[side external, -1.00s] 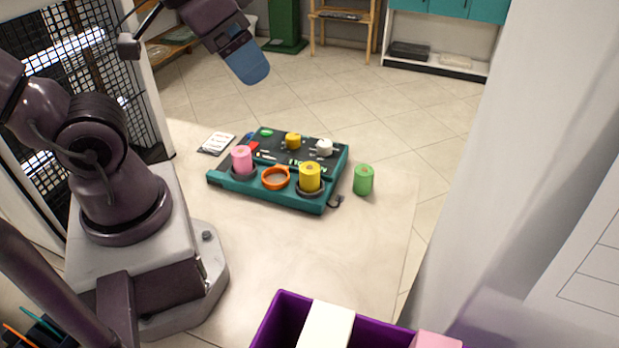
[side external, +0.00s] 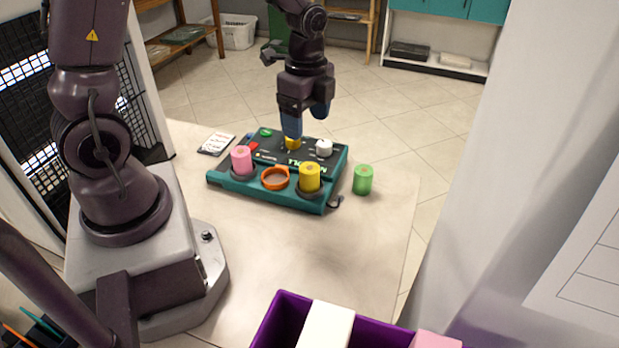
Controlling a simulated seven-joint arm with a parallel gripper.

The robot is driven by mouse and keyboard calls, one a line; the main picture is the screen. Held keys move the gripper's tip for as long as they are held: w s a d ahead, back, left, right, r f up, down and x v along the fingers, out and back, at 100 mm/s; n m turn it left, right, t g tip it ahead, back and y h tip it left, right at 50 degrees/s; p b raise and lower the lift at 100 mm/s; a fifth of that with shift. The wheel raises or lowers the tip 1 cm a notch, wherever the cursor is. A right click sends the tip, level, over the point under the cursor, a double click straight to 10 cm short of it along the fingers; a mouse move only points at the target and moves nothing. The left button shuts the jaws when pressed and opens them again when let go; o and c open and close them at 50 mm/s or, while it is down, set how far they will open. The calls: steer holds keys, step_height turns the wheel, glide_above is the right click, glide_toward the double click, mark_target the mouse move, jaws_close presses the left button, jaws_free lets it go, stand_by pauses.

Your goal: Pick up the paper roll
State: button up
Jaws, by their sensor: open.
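Three upright rolls could be the paper roll, and I cannot tell which is meant. A pink roll (side external: 241,160) and a yellow roll (side external: 309,177) sit in round dark holders on a teal and black device (side external: 268,198). A green roll (side external: 363,180) stands on the table just right of the device. My gripper (side external: 306,122) is open, its blue fingers pointing down over the device's back edge. The nearer finger partly covers a small yellow knob (side external: 293,145); whether they touch is unclear. The gripper is behind the rolls and apart from them. No roll is between its fingers.
An orange ring (side external: 275,178) lies between the pink and yellow rolls. A white knob (side external: 324,148) stands at the device's back right. A printed card (side external: 216,144) lies left of it. A purple bin (side external: 274,322) is at the front. The table (side external: 290,250) between is clear.

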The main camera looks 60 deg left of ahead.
mark_target(309, 167)
steer(key=shift+m, duration=0.8)
step_height(309, 167, down, 7)
steer(key=shift+w+f, duration=0.15)
steer(key=shift+f, duration=1.35)
steer(key=shift+w+f, duration=0.15)
steer(key=shift+f, duration=1.3)
steer(key=shift+c, duration=0.5)
steer(key=c, duration=0.9)
